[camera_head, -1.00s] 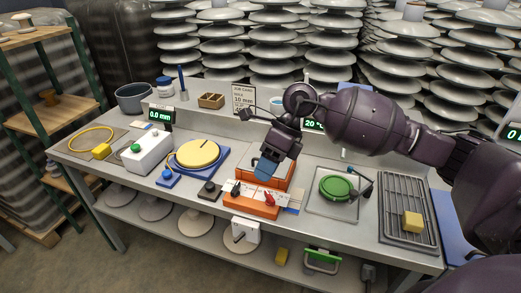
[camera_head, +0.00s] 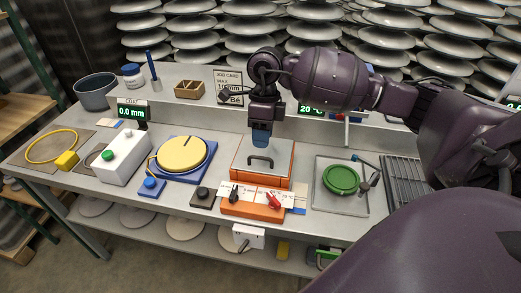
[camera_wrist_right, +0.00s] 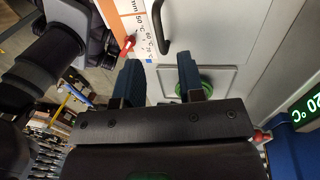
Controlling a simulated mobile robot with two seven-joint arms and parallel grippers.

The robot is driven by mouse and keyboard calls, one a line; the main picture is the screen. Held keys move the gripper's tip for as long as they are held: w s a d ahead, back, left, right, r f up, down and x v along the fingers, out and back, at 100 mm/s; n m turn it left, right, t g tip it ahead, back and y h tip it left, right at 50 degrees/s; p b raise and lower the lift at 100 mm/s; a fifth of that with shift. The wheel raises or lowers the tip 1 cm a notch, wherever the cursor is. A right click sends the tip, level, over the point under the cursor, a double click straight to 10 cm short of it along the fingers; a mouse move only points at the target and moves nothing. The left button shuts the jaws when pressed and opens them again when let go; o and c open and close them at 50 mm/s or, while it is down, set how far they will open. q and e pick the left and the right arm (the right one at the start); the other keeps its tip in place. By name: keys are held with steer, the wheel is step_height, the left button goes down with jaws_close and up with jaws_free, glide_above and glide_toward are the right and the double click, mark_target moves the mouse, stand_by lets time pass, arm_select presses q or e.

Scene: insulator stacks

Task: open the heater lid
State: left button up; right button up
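The heater is an orange box (camera_head: 262,183) with a light grey lid (camera_head: 280,156) lying flat on it, so the lid is closed. A dark bar handle (camera_head: 261,160) stands on the lid; it also shows in the right wrist view (camera_wrist_right: 159,28). My left gripper is in neither view.
An orange control block (camera_head: 255,209) with a red switch stands in front of the heater. A yellow disc (camera_head: 182,154) on a blue base is at left. A green round piece (camera_head: 341,179) lies on a plate at right. A job card (camera_head: 229,88) stands behind.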

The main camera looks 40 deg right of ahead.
mark_target(262, 151)
steer(key=shift+s+a+f, duration=0.15)
steer(key=shift+f, duration=1)
steer(key=shift+s+a+f, duration=0.1)
steer(key=shift+a+f, duration=0.05)
steer(key=shift+f, duration=1)
steer(key=shift+c, duration=0.5)
jaws_close()
